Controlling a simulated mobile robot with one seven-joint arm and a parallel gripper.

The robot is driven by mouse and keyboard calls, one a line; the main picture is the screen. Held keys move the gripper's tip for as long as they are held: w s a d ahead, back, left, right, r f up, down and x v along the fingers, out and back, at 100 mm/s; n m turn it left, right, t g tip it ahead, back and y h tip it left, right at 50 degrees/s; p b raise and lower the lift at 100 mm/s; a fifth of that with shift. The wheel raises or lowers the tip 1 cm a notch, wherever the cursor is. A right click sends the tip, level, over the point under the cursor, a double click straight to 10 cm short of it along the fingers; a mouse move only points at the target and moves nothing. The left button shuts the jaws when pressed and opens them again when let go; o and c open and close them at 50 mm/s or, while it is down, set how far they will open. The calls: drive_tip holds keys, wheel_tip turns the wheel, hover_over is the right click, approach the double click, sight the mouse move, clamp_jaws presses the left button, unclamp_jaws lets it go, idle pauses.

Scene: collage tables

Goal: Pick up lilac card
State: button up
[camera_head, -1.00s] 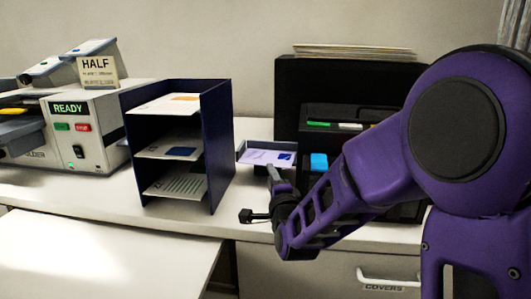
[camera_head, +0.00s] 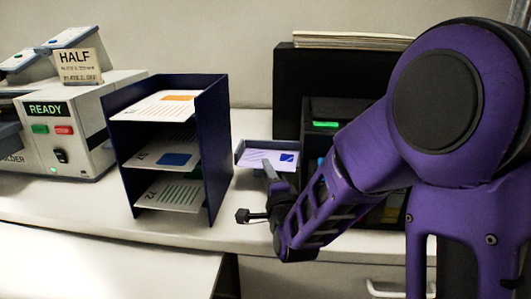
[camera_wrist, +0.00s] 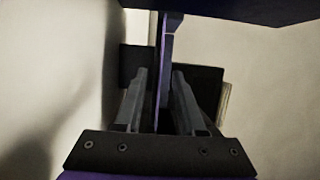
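The lilac card (camera_head: 262,159), with a blue square at its right end, lies in a small dark tray (camera_head: 241,160) between the paper rack and the black organizer. My gripper (camera_head: 270,170) is at the tray's front edge, and its fingertips overlap the card's front in the head view. In the wrist view my gripper (camera_wrist: 159,75) has its two fingers apart.
A navy three-shelf rack (camera_head: 219,150) with printed sheets stands close on the left. A black organizer (camera_head: 313,140) stands right of the tray, partly behind my arm. A machine reading READY (camera_head: 85,150) is at the far left. The white counter front (camera_head: 130,222) is clear.

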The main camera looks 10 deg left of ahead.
drive_tip(key=shift+w+a, duration=0.1)
drive_tip(key=shift+w, duration=0.15)
clamp_jaws()
drive_tip(key=shift+r, duration=0.15)
idle(0.4)
